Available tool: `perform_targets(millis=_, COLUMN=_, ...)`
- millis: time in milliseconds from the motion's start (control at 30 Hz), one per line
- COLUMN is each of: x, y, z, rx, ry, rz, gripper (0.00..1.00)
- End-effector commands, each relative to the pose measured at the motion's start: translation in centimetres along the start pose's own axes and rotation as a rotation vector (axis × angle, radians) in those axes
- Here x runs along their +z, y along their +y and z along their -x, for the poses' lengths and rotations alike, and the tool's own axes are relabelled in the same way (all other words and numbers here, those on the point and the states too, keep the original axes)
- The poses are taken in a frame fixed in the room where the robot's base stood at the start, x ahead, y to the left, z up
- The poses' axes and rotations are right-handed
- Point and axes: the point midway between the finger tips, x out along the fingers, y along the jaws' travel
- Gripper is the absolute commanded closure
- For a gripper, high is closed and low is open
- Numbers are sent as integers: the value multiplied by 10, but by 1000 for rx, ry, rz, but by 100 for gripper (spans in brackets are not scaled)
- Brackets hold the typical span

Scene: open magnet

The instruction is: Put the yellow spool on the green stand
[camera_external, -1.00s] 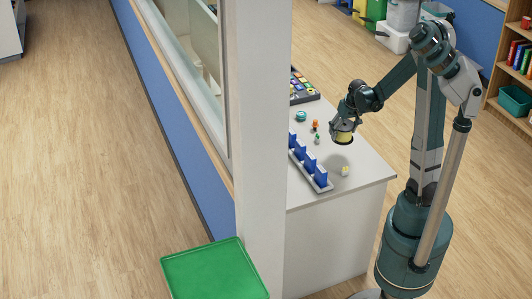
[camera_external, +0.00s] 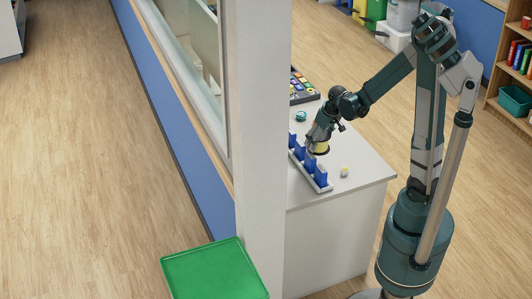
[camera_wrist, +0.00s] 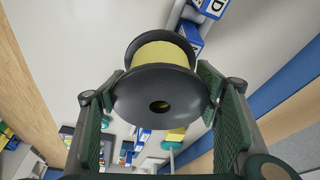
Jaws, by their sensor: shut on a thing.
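The yellow spool (camera_external: 321,149) has dark round flanges. In the wrist view it (camera_wrist: 165,52) sits between the pads, one flange with a centre hole facing the camera. My gripper (camera_external: 320,144) is shut on it and holds it above the white table, near a row of blue blocks; the exact height is unclear. My gripper also shows in the wrist view (camera_wrist: 160,92), pads on both sides of the flange. A green square top with a raised rim, which looks like the green stand (camera_external: 214,270), is at the bottom left, empty, beyond the pillar.
A white pillar (camera_external: 258,150) stands between the table (camera_external: 345,200) and the green top. Blue blocks (camera_external: 308,165) stand in a rack on the table, with a small pale yellow block (camera_external: 344,171) beside it. A window wall (camera_external: 190,60) borders the table.

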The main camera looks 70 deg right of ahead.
Motion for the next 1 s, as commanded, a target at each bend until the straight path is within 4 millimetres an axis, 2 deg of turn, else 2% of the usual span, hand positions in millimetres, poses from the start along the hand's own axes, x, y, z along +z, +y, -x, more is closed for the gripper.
perform_targets(millis=33, x=0, y=-12, z=2, rx=-7, ry=0, rz=24, gripper=55)
perform_targets(millis=467, x=13, y=-102, z=17, rx=-71, ry=0, rz=226, gripper=55)
perform_targets(millis=1000, x=47, y=-210, z=42, rx=-152, ry=0, rz=489, gripper=55)
